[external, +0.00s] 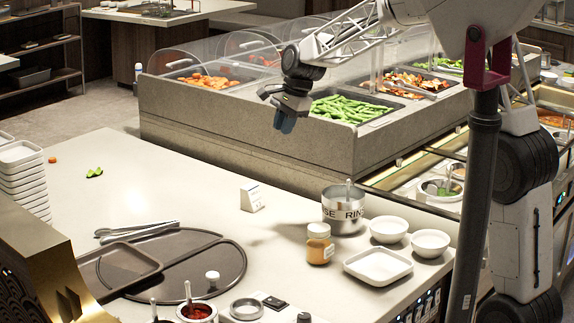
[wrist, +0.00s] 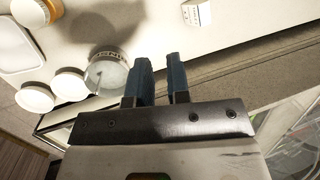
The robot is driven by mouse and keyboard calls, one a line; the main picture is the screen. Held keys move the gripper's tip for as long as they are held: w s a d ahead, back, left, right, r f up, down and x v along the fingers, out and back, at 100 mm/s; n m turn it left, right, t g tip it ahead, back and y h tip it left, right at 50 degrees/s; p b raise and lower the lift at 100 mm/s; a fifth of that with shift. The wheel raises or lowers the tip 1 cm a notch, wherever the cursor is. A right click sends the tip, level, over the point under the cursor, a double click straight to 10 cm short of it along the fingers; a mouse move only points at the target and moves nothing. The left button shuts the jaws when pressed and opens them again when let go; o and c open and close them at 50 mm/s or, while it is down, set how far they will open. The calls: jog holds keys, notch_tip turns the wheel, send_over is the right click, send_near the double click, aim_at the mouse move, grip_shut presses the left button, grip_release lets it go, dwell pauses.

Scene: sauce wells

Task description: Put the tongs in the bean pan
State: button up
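The silver tongs (external: 137,231) lie on the counter at the back edge of a dark round mat, at the left in the external view. The bean pan (external: 379,121) is set in the grey buffet and filled with green beans (external: 345,107). My gripper (external: 282,124) is in the air in front of the buffet, left of the beans and well away from the tongs. In the wrist view my gripper (wrist: 162,80) has its two blue fingers a little apart, with nothing between them. The tongs and the bean pan do not show in the wrist view.
A rinse pot (external: 343,222), a jar (external: 319,248), white bowls (external: 388,229) and a square plate (external: 377,267) stand at the counter's right. A brown tray (external: 118,265) lies on the mat. Clear covers (external: 200,60) stand over neighbouring pans.

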jog(key=w+a+f+m, duration=0.1)
jog(key=a+f, duration=0.3)
jog(key=a, duration=0.5)
jog(key=w+a+f+m, duration=0.15)
jog(key=a+f, duration=0.35)
jog(key=a, duration=0.5)
jog(key=m+g+y, duration=0.1)
jog(key=m+g, duration=0.1)
jog(key=m, duration=0.1)
send_near(138, 233)
jog(key=w, duration=0.2)
jog(key=w+f, duration=0.1)
jog(key=w, duration=0.1)
jog(key=shift+w+d, duration=0.15)
jog(key=shift+d, duration=0.1)
jog(key=shift+x, duration=1.25)
jog(key=shift+a+f, duration=0.1)
jog(key=shift+f, duration=0.05)
jog(key=shift+x, duration=2.4)
grip_shut()
